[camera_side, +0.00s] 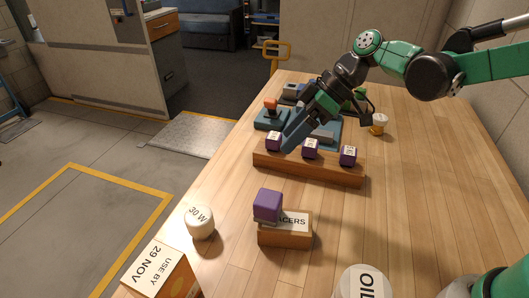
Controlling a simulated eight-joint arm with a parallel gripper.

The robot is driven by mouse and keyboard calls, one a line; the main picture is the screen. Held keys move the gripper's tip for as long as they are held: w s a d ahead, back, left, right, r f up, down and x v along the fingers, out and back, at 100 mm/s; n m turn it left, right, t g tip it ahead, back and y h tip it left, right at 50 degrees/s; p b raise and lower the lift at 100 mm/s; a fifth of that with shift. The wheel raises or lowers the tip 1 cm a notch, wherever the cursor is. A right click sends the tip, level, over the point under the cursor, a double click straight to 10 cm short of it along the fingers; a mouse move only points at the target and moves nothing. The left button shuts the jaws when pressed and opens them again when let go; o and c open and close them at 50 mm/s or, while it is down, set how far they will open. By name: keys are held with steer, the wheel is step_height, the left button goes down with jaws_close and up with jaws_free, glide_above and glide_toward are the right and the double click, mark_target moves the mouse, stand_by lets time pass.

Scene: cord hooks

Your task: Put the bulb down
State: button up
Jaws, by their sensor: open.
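A white rounded object labelled "30 W" (200,222), which looks like the bulb, stands on the wooden table near its left edge, apart from everything else. My gripper (288,143) is far from it, up the table. Its blue fingers point down and left, close to a purple block (274,141) on a wooden rack (308,169). The jaws are open; the gap between them is hard to see from this side. I cannot tell whether the fingers touch the block.
Another purple block (267,205) rests on a labelled wooden box (285,229). A "USE BY" box (158,270) and an "OIL" container (362,283) stand in front. A small white and yellow item (379,123) is at right.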

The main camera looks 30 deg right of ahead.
steer(key=s+d+m+t+h, duration=0.5)
steer(key=s+d+m+h, duration=0.2)
steer(key=s+d+m, duration=0.2)
steer(key=shift+d+r+m+h, duration=0.3)
steer(key=shift+d+m, duration=0.3)
steer(key=shift+d, duration=0.45)
